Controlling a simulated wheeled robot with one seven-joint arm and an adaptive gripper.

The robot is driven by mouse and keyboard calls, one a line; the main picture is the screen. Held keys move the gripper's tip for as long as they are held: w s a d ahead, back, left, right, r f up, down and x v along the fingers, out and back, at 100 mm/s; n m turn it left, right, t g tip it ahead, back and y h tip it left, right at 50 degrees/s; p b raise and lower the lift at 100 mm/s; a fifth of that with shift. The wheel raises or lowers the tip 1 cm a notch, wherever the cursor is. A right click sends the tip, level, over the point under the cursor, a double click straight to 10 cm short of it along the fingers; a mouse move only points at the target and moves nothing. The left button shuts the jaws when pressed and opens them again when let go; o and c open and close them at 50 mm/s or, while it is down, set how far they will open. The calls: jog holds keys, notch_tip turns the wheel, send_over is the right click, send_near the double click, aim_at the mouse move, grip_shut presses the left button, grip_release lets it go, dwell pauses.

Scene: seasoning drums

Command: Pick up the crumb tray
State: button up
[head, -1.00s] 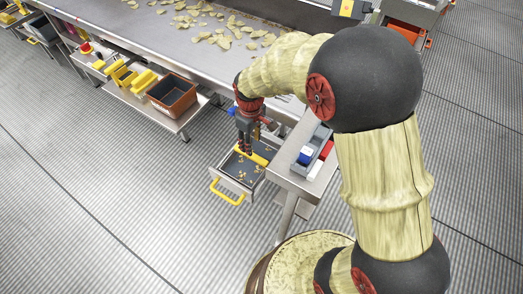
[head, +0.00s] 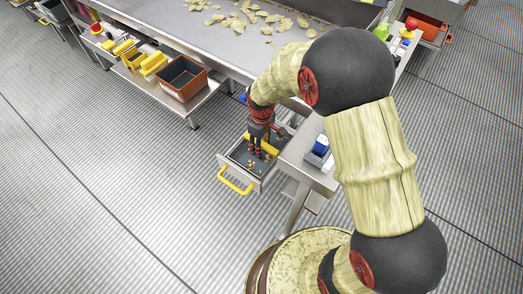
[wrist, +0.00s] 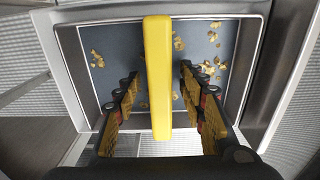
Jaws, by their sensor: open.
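The crumb tray (head: 243,159) is a shallow dark-bottomed tray with golden crumbs in it, in a pulled-out metal drawer at the table's side. A yellow bar handle (wrist: 158,50) spans the tray, and part of it shows in the head view (head: 268,149). The tray's dark floor also fills the upper wrist view (wrist: 120,45). My gripper (head: 257,151) points down over the tray. In the wrist view its fingers (wrist: 158,80) are open, one on each side of the yellow bar, with gaps visible. The fingers hide part of the tray.
The drawer has a yellow front pull (head: 236,184). A steel table (head: 190,40) with chips lies behind it. A side table (head: 312,172) with a blue-and-white item (head: 320,150) stands close on the right. A brown bin (head: 181,78) sits on a shelf at left. Floor is clear in front.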

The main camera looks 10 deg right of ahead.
jog(key=shift+r, duration=0.1)
grip_shut()
dwell(0.4)
